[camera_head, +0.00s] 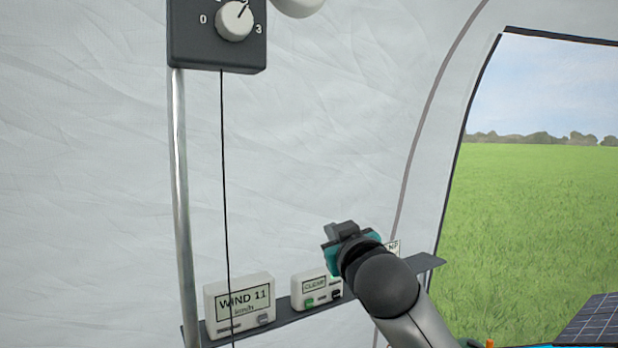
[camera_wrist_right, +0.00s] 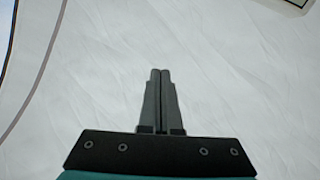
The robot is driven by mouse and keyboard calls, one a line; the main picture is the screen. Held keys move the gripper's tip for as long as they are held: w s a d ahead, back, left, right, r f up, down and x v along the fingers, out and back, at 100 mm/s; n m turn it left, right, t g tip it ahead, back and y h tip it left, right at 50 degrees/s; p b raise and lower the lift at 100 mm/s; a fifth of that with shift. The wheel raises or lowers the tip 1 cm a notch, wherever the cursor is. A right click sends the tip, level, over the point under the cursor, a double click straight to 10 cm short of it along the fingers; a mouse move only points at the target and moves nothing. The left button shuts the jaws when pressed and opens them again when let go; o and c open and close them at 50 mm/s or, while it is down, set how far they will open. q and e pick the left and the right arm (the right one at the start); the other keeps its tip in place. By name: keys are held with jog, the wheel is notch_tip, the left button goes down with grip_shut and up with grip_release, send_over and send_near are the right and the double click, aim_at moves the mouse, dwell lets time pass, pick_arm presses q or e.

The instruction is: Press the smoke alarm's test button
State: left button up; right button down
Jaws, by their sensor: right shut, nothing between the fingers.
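No object is plainly labelled as the smoke alarm. A small white box (camera_head: 309,284) on a shelf has a display that seems to read "CLEAR", with a green and a dark spot below it. A rounded white object (camera_head: 298,4) is cut off by the top edge of the head view. My right gripper (camera_head: 340,231) is just right of and above the white box in the picture, in front of the tent wall. In the wrist view its fingers (camera_wrist_right: 160,75) are shut and empty, with pale fabric behind them. My left gripper is out of view.
The dark shelf (camera_head: 290,316) also bears a "WIND 11" display box (camera_head: 240,304). A small label (camera_head: 392,246) shows partly behind my right gripper. A dial box (camera_head: 217,35) on a metal pole (camera_head: 181,180) has a cord hanging down. A window opening (camera_head: 545,180) is at right.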

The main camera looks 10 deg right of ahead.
jog(key=s+r+t+p, duration=0.15)
jog(key=s+r, duration=0.25)
jog(key=r, duration=0.8)
jog(key=s+r+t+p, duration=0.1)
jog(key=s+r+t, duration=0.25)
jog(key=r, duration=0.85)
jog(key=s+a+r+n+t+y+p, duration=0.1)
jog(key=s+r+t, duration=0.2)
jog(key=s+r, duration=1)
jog(key=shift+a+r+t+p, duration=0.3)
jog(key=shift+a+r+t, duration=0.1)
jog(key=shift+r, duration=0.3)
jog(key=shift+w, duration=0.15)
jog(key=w+a+p, duration=0.1)
jog(key=w+a, duration=0.2)
jog(key=w, duration=0.5)
jog(key=shift+w, duration=0.15)
jog(key=shift+w+a, duration=0.2)
jog(key=shift+w, duration=0.1)
